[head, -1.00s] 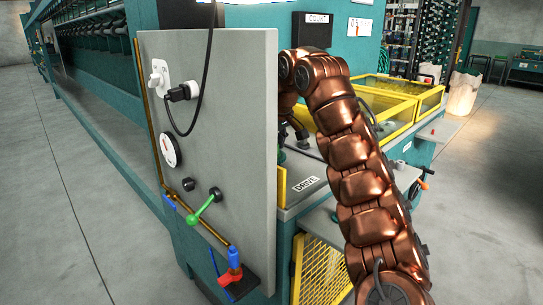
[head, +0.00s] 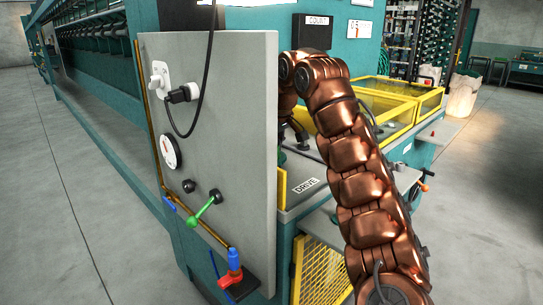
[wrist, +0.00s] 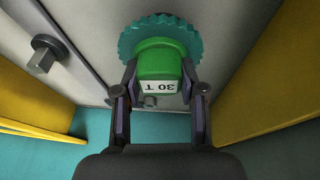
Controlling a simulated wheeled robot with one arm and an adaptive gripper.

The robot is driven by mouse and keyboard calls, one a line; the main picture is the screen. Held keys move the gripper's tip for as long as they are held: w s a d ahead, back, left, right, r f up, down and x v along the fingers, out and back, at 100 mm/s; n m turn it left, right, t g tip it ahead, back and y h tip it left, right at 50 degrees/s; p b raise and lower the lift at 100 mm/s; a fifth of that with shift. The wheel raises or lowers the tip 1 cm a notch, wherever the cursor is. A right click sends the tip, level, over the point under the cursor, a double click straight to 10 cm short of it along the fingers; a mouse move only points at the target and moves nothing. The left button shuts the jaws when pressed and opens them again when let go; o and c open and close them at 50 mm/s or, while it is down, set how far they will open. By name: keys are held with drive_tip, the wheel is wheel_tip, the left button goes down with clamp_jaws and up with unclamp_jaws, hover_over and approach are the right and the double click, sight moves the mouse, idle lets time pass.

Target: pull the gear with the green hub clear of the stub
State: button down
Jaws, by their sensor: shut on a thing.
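The gear (wrist: 190,28) shows in the wrist view as a teal toothed disc with a green hub (wrist: 165,58) in front of it. The hub carries a white label reading "30 T", upside down in this view. My gripper (wrist: 160,82) is shut on the green hub, one finger on each side. The gear stands close in front of a pale grey panel. The stub is hidden behind the gear and hub, so I cannot tell whether the gear sits on it.
Yellow guards stand on the left (wrist: 35,105) and right (wrist: 270,75) of the gripper in the wrist view. In the head view a large grey board (head: 235,130) stands left of my arm.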

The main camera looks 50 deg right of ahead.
drive_tip(key=shift+d+r, duration=0.1)
drive_tip(key=shift+r, duration=0.8)
idle(0.4)
drive_tip(key=shift+r+p, duration=0.75)
drive_tip(key=shift+r, duration=0.15)
drive_tip(key=shift+r+p, duration=0.65)
drive_tip(key=shift+r, duration=0.6)
